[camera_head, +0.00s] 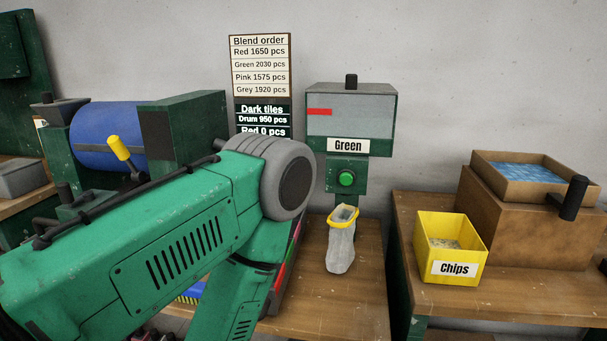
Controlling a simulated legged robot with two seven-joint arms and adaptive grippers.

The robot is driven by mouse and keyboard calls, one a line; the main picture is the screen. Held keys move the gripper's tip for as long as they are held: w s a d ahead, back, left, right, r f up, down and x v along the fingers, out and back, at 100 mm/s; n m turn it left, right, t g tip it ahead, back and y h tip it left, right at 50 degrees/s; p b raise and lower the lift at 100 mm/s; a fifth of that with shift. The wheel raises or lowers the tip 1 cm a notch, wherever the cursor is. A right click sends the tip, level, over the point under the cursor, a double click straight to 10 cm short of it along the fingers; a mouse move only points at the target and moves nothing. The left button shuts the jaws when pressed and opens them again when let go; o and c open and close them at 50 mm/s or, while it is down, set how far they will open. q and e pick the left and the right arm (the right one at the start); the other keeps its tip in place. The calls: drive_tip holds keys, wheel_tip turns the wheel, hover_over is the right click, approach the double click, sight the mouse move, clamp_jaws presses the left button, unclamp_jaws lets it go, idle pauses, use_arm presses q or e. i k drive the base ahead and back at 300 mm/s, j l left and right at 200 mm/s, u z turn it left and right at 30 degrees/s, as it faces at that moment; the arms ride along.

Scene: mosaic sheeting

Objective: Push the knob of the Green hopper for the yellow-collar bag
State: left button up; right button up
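The Green hopper (350,113) stands against the wall, a grey-fronted box with a red mark, a black knob on top and a "Green" label. Its round green knob (346,179) sits on a panel below the label. The yellow-collar bag (341,243) stands upright on the wooden bench under the hopper, its yellow collar open at the top, below the green knob. A large green arm of mine comes in from the left and ends its visible elbow left of the hopper. Neither gripper shows in this view.
A yellow Chips bin (450,249) and a brown box with a blue-filled tray (519,178) stand on the right bench. A gap separates the two benches. A blue drum machine (106,137) is at left. A blend-order board (261,85) hangs behind my arm.

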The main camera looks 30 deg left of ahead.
sight(346, 178)
drive_tip(key=j+u, duration=0.1)
drive_tip(key=u, duration=0.6)
